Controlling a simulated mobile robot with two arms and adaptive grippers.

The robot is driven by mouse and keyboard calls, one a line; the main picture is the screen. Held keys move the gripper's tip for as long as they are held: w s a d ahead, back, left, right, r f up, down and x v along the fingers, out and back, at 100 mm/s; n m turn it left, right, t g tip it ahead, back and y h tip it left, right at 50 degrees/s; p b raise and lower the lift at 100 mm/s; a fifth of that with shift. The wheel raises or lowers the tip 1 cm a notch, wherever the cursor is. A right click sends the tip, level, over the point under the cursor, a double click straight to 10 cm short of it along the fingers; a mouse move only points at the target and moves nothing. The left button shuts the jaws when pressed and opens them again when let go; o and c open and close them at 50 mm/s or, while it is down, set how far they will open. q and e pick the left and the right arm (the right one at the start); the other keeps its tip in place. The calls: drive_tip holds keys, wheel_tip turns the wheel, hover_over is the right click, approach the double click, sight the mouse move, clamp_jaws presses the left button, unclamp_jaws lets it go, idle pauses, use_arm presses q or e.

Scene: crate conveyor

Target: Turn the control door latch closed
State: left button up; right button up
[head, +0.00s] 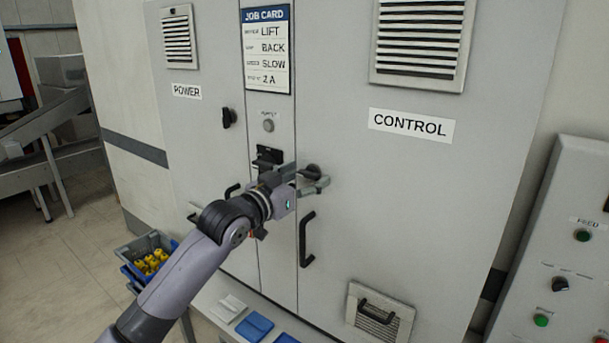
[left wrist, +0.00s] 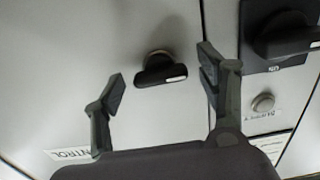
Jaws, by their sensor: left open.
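The control door (head: 440,190) is a grey cabinet door with a CONTROL label (head: 411,125), and it looks closed. Its latch (head: 312,170) is a small dark knob near the door's left edge, partly hidden by my gripper in the head view. In the left wrist view the latch (left wrist: 162,72) is a black bar handle with a white mark at its right end, lying nearly level across the picture. My left gripper (head: 306,182) is open in front of the latch. In the left wrist view its fingers (left wrist: 165,90) stand on either side of the handle, apart from it.
A black switch (left wrist: 285,38) marked ON sits close to the gripper on the centre panel. A black pull handle (head: 306,238) is below the latch. The power door's knob (head: 228,118) is at left.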

use_arm(q)
drive_tip(key=shift+c, duration=0.4)
drive_tip(key=c, duration=1.1)
